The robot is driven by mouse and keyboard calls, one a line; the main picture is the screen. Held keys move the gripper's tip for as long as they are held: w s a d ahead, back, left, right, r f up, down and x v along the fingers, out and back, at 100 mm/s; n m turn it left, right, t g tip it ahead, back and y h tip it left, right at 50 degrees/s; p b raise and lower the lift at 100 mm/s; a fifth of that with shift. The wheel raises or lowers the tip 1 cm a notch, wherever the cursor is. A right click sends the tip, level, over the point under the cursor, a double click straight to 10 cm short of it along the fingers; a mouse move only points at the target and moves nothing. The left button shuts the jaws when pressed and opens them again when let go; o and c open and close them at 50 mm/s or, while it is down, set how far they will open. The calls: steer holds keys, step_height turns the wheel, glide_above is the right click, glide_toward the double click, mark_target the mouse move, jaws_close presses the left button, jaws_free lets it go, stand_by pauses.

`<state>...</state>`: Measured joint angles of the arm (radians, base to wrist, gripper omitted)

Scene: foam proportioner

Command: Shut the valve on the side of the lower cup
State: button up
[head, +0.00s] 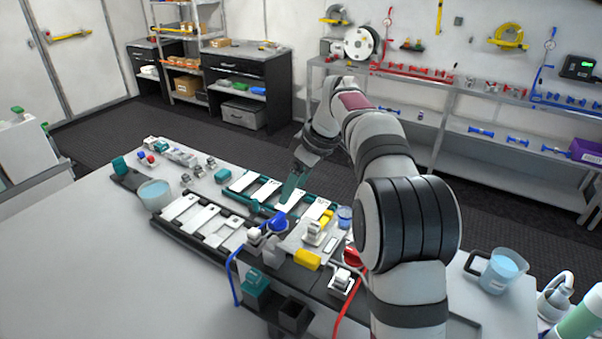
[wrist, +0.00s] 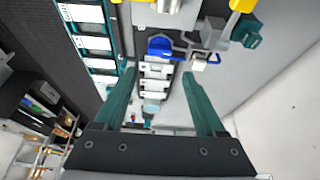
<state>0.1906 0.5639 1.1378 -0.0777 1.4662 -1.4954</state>
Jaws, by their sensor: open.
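My gripper (head: 290,190) has teal fingers and points down over the bench fixture. It is open in the wrist view (wrist: 160,75), with nothing held between the fingers. A blue cup-like part (head: 277,222) stands just below and left of the fingers in the head view. A blue part also shows in the wrist view (wrist: 160,46), ahead of the fingertips and apart from them. A dark lever-like piece (wrist: 185,45) is beside it. I cannot tell for certain which part is the lower cup or its valve, or how the valve is turned.
White and grey blocks (head: 254,236) and a yellow block (head: 307,259) crowd the fixture. A beaker of blue liquid (head: 155,196) stands left, and a jug (head: 503,272) right. Blue (head: 233,278) and red (head: 346,312) hoses run off the front. The table's left front is clear.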

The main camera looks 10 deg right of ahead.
steer(key=v, duration=0.4)
steer(key=shift+s+d+r, duration=0.1)
steer(key=shift+s+r, duration=0.05)
steer(key=shift+r, duration=0.15)
steer(key=shift+s, duration=0.1)
steer(key=s+a+m+g, duration=0.1)
steer(key=s+a+m, duration=0.2)
steer(key=s, duration=0.4)
steer(key=s+a+m, duration=0.2)
steer(key=s+m, duration=0.1)
steer(key=s, duration=0.5)
steer(key=s+a+f+m+g, duration=0.1)
steer(key=s+f+m, duration=0.3)
steer(key=s, duration=0.7)
steer(key=s+a+f+m+g+h, duration=0.1)
steer(key=s+f+m, duration=0.3)
steer(key=s, duration=0.7)
step_height(320, 180, down, 3)
steer(key=shift+s+a+r+m, duration=0.1)
steer(key=shift+s+a+m, duration=0.1)
steer(key=shift+s+m, duration=0.15)
